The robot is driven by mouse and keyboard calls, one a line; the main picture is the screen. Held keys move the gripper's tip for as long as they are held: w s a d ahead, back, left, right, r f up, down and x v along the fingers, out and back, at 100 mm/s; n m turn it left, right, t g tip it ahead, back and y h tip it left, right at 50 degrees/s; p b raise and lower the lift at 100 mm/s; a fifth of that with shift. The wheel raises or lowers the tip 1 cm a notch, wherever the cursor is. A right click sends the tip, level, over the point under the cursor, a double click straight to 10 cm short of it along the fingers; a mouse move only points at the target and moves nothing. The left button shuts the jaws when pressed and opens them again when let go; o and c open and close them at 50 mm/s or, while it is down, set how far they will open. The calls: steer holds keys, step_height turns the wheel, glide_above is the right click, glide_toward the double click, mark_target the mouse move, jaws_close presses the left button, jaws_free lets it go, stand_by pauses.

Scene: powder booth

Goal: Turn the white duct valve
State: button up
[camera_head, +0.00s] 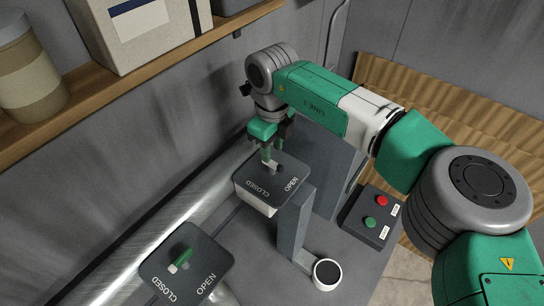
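My gripper (270,150) points down over the far valve plate (257,188), a dark panel marked CLOSED and OPEN. A small pale handle piece (276,169) shows at the fingertips. The gripper hides most of that handle, so I cannot tell whether the fingers are closed on it or only around it. A white side (254,204) shows under the far plate. A near valve plate (187,268), with the same two words, carries a green handle with a white tip (180,261). That tip points to the lower left, towards CLOSED.
A silvery pipe (165,230) runs along the wall. A grey post (292,228) and a round white-rimmed cap (327,272) stand to the right of the plates. A button box (371,217) has red and green buttons. A shelf (100,80) holds a jar and a box.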

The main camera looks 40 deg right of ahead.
steer(key=shift+r, duration=2)
